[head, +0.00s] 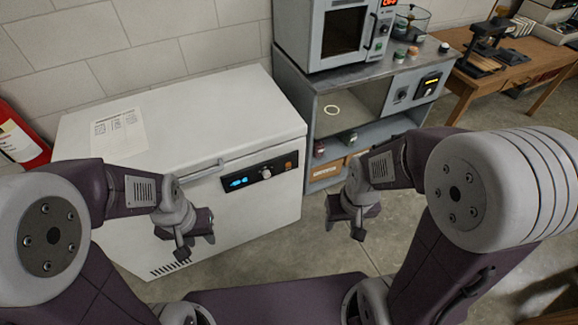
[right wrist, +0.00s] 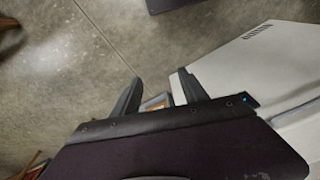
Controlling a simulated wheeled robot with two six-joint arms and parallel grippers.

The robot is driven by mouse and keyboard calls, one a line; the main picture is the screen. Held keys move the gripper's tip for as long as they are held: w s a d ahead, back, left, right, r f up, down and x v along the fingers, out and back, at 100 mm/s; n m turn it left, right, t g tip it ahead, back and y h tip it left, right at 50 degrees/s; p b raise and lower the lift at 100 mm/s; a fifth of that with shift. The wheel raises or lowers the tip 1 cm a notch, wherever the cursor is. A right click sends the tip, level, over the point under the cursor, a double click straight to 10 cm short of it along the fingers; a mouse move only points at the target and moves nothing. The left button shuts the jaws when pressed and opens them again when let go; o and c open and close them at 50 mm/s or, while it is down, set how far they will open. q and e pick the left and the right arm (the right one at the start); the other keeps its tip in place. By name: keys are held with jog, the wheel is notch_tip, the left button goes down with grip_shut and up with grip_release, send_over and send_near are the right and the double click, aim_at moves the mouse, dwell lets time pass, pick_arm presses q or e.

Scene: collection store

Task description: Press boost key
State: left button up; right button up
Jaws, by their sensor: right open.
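A white chest freezer (head: 190,110) stands left of centre with its lid shut. Its black control panel (head: 258,172) on the front has a lit blue display (head: 238,182), a round knob (head: 266,173) and a small orange key (head: 288,165) at the right end. Any lettering on the key is too small to read. My left gripper (head: 190,246) hangs in front of the freezer, below and left of the panel; its jaw opening is unclear. My right gripper (head: 345,228) is open and empty, right of the freezer and apart from it. Its fingers also show in the right wrist view (right wrist: 160,90).
A grey bench (head: 290,92) right of the freezer carries an oven-like unit (head: 343,32) with a red display; its front has another dark panel (head: 428,84). A wooden table (head: 525,55) stands at the far right. A red extinguisher (head: 18,140) is at the left. The floor between is clear.

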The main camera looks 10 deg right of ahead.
grip_shut()
dwell(1.5)
